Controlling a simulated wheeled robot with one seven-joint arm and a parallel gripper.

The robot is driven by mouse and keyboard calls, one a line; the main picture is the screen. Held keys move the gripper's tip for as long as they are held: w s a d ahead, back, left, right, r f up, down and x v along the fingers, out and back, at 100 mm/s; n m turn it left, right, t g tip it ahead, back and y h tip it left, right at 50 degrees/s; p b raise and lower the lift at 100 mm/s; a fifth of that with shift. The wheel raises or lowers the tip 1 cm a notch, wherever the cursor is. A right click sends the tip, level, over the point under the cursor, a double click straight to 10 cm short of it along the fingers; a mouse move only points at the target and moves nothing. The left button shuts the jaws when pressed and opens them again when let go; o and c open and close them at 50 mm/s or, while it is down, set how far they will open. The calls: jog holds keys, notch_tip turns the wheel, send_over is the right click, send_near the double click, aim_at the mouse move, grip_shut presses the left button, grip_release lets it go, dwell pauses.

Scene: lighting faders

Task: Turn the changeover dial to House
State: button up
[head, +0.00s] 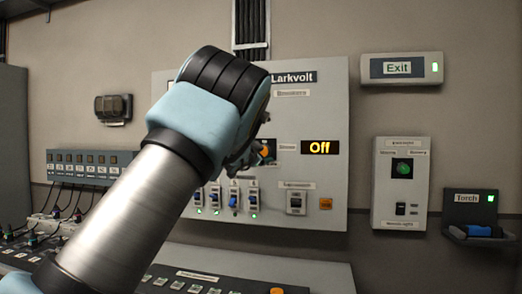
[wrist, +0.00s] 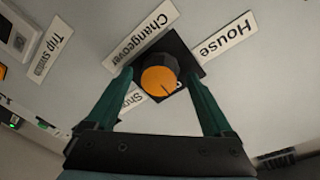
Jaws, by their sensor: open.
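The changeover dial is a black knob with an orange face (wrist: 158,80) on a dark square plate. In the wrist view, its thin dark mark points to the lower right, between the House label (wrist: 224,40) at upper right and a partly hidden label, seemingly Shore (wrist: 132,102), at lower left. My gripper (wrist: 160,74) is open, with one green finger on each side of the dial. I cannot tell whether the fingers touch it. In the head view my arm hides much of the dial. The display (head: 321,147) beside it reads Off.
The dial sits on a grey Larkvolt panel (head: 325,100) with a row of breakers (head: 233,199) below it. An Exit sign (head: 402,68), a switch box (head: 401,185) and a torch holder (head: 471,213) are to the right. A fader desk (head: 225,270) lies below.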

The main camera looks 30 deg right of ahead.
jog(key=c, duration=1.4)
jog(key=shift+o, duration=0.2)
jog(key=shift+f+n, duration=0.1)
jog(key=shift+n, duration=0.2)
jog(key=n+t+b, duration=0.1)
jog(key=n+b, duration=0.5)
jog(key=n, duration=0.3)
jog(key=shift+f, duration=0.2)
jog(key=shift+r+n+b, duration=0.1)
jog(key=shift+n+b, duration=0.75)
jog(key=shift+n, duration=0.45)
jog(key=shift+d+n, duration=0.1)
jog(key=shift+n, duration=0.2)
